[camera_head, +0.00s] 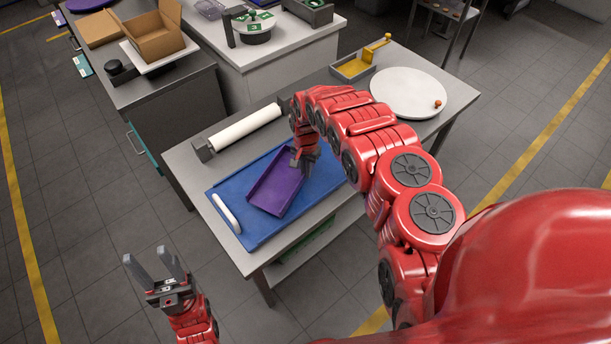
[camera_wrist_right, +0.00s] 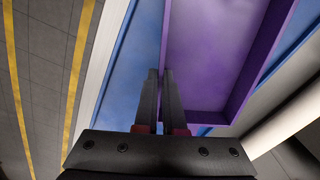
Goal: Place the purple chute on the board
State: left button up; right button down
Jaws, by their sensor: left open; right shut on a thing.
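The purple chute (camera_head: 272,184) is a shallow tray with raised walls. It lies over the blue board (camera_head: 238,227) on the grey table, turned at a slight angle to it. Whether it rests on the board or hangs just above it I cannot tell. My right gripper (camera_head: 299,164) is shut on the chute's wall at its far right end. In the right wrist view, the fingers (camera_wrist_right: 160,95) pinch the wall of the chute (camera_wrist_right: 210,60), with the blue board (camera_wrist_right: 130,75) beyond it. My left gripper (camera_head: 155,262) is open and empty, off the table at the lower left.
A white bar (camera_head: 227,213) lies along the board's left end. A white roller (camera_head: 245,127) lies behind the board. A round white plate (camera_head: 405,92) and a grey tray with a yellow part (camera_head: 353,67) are at the back right. Another counter holds an open cardboard box (camera_head: 155,38).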

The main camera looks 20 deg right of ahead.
jog(key=shift+w+f, duration=0.15)
jog(key=shift+f, duration=0.05)
jog(key=shift+f+p, duration=0.5)
jog(key=shift+f, duration=1.1)
jog(key=shift+f, duration=0.2)
jog(key=c, duration=1)
grip_release()
jog(key=shift+r, duration=0.1)
